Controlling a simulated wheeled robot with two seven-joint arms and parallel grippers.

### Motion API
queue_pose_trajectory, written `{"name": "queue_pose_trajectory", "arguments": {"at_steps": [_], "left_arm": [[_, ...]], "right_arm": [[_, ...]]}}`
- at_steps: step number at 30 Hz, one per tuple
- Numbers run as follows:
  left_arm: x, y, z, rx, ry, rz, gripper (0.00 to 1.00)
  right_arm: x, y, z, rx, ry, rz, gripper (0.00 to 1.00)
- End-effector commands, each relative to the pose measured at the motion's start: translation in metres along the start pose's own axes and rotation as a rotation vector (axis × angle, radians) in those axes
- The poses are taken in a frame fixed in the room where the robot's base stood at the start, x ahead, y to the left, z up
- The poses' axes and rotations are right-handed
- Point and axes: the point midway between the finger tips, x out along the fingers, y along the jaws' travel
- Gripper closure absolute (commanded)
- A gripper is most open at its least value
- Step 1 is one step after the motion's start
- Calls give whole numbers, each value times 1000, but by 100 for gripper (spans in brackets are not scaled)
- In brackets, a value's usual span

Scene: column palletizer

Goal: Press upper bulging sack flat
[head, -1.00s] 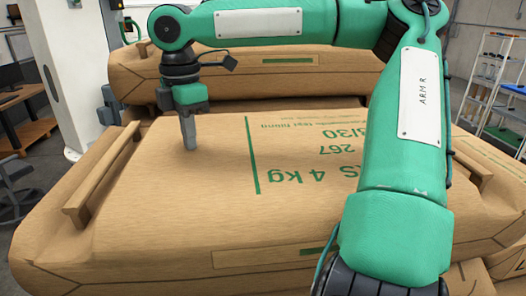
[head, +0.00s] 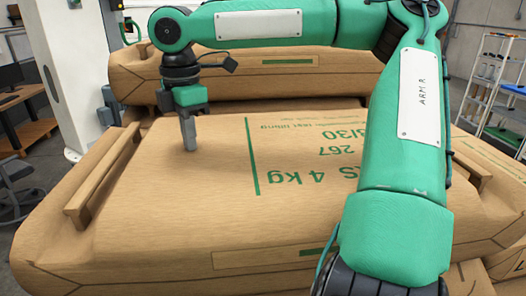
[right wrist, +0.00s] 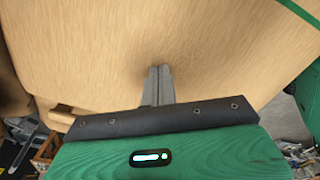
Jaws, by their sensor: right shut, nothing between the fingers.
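A large tan sack (head: 285,215) with green print fills the front of the head view. Its broad top face looks mostly even, with rounded edges. My right gripper (head: 189,148) points down onto the left part of this top face, left of the green line. Its fingers are shut and empty. In the right wrist view, the closed fingertips (right wrist: 160,70) meet the sack surface (right wrist: 130,35), with a faint dark patch around them; they seem to touch it. How deep they press cannot be told. My left gripper is not in view.
Another tan sack (head: 290,83) lies behind the near one. Raised tan bars (head: 103,175) run along the near sack's sides. A white column (head: 70,70) stands at the left, a shelf rack (head: 495,85) at the right. My right arm covers the near sack's right part.

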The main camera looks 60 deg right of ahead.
Motion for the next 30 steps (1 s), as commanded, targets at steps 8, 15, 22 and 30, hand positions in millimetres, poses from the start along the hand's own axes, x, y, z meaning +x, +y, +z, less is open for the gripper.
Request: {"name": "queue_pose_trajectory", "arguments": {"at_steps": [8,15,22,30], "left_arm": [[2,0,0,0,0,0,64],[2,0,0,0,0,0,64],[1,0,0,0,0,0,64],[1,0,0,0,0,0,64]], "right_arm": [[9,-3,1,-1,-5,-22,100],[-1,-3,0,-1,-5,-21,100],[-28,-1,0,0,-4,-11,100],[-57,-1,0,0,-3,-6,100]]}}
